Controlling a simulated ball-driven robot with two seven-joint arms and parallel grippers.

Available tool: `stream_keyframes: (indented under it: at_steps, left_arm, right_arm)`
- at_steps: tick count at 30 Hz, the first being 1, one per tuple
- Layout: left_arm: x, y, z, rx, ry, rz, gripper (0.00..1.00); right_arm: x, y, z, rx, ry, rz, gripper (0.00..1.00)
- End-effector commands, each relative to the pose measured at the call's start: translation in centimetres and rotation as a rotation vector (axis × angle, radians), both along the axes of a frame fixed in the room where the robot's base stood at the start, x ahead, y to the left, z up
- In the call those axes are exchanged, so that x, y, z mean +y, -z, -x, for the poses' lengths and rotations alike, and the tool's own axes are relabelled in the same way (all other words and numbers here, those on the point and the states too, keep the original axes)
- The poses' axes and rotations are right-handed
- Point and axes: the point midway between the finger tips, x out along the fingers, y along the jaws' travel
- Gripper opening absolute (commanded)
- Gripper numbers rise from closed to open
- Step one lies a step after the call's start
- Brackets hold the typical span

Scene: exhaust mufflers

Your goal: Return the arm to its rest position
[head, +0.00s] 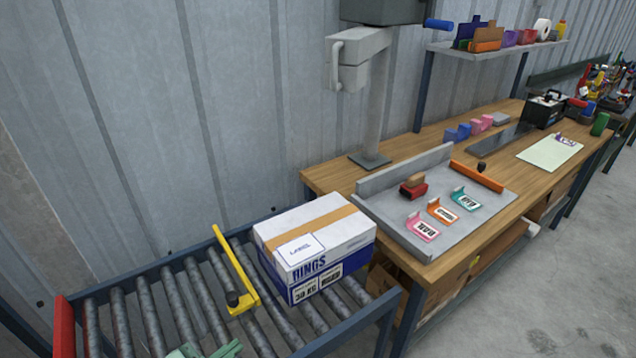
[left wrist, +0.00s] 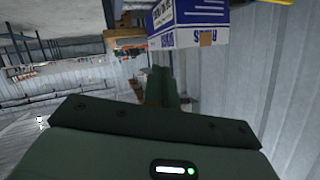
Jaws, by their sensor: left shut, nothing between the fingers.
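My left gripper (head: 222,347) shows as a pale green piece at the bottom edge of the head view, over the rollers and apart from the box. In the left wrist view its dark fingers (left wrist: 166,88) are together with nothing between them. A white and blue box marked RINGS (head: 314,243) sits on the conveyor's right end, closed with brown tape and a label on top. It also shows at the top of the left wrist view (left wrist: 190,18). Most of my left arm is out of the head view.
The roller conveyor (head: 148,308) has a yellow bar (head: 237,268) left of the box and a red end piece (head: 64,327). The wooden workbench (head: 330,174) at right holds a grey tray (head: 402,232) with coloured tags. A grey post stands behind. Rollers left of the yellow bar are clear.

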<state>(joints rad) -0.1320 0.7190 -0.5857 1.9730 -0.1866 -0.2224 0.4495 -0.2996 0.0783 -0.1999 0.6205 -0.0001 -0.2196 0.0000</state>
Motion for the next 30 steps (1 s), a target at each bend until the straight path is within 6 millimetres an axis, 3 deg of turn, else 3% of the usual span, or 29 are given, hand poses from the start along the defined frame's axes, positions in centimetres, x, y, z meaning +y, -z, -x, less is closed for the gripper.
stream_keyframes:
  at_steps: [4,8,14,22,30]
  left_arm:
    - [0.6,-1.1,0.5,0.015,-0.172,-0.137,0.0]
    - [3.3,-1.6,2.0,0.089,-0.329,-0.301,0.0]
    - [7.9,-1.8,5.9,0.256,-0.482,-0.518,0.0]
    - [13.3,-2.3,12.9,0.518,-0.59,-0.754,0.0]
    - [11.3,7.5,12.6,0.616,-0.508,-0.697,0.0]
  right_arm:
    - [-0.1,0.0,0.0,0.001,-0.001,0.001,0.36]
    - [-0.2,0.0,0.1,0.002,-0.001,0.002,0.36]
    - [-0.2,0.0,0.1,0.001,-0.002,0.003,0.36]
    - [-0.2,0.0,0.1,0.002,-0.002,0.003,0.36]
    - [-0.2,0.0,0.2,0.002,-0.002,0.003,0.36]
